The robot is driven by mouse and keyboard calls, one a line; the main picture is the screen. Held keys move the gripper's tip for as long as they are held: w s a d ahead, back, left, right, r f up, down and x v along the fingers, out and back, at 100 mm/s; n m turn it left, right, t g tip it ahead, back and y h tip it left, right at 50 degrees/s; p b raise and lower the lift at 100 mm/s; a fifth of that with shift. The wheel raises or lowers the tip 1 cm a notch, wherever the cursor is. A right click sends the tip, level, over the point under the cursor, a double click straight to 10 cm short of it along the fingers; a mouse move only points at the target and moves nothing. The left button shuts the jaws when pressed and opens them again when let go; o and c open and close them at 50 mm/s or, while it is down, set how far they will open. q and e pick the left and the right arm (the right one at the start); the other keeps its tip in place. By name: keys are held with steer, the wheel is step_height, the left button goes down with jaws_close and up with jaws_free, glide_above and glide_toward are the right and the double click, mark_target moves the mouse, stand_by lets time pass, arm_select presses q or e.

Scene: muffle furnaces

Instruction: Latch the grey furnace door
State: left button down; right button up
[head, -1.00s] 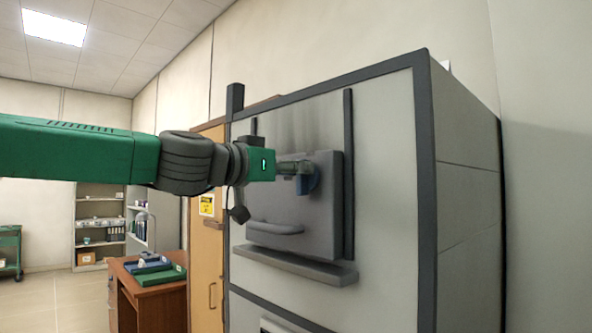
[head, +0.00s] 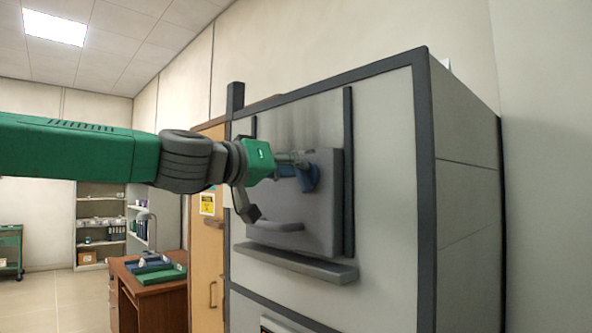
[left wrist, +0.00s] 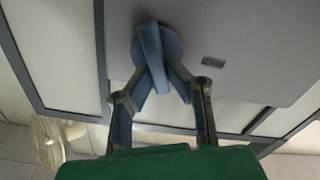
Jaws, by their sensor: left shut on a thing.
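The grey furnace door (head: 325,215) sits flush, as far as I can see, in the front of the large grey furnace (head: 385,150). A blue latch handle (head: 310,178) with a round hub is on the upper part of the door. It also shows in the left wrist view (left wrist: 151,55), with its lever between my fingers. My left gripper (head: 295,163) is shut on this latch handle, and its fingertips (left wrist: 160,83) close on the lever from both sides. The gripper partly hides the handle in the head view. My right gripper is not in view.
A grey bar handle (head: 275,226) is low on the door, above a protruding ledge (head: 295,264). Dark vertical rails (head: 348,175) flank the door. A wooden desk (head: 150,297) with trays stands at lower left.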

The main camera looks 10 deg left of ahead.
arm_select(q)
steer(key=n, duration=0.6)
steer(key=a+f+n, duration=0.1)
steer(key=n, duration=0.3)
steer(key=shift+w, duration=0.35)
steer(key=shift+f+n+b, duration=0.15)
steer(key=shift+n+b, duration=0.05)
steer(key=shift+n, duration=0.6)
steer(key=shift+f+n+b, duration=0.15)
steer(key=shift+n, duration=0.65)
steer(key=c, duration=1.5)
jaws_free()
steer(key=shift+f, duration=0.1)
steer(key=shift+c, duration=0.2)
steer(key=shift+w, duration=0.15)
steer(key=shift+a, duration=0.1)
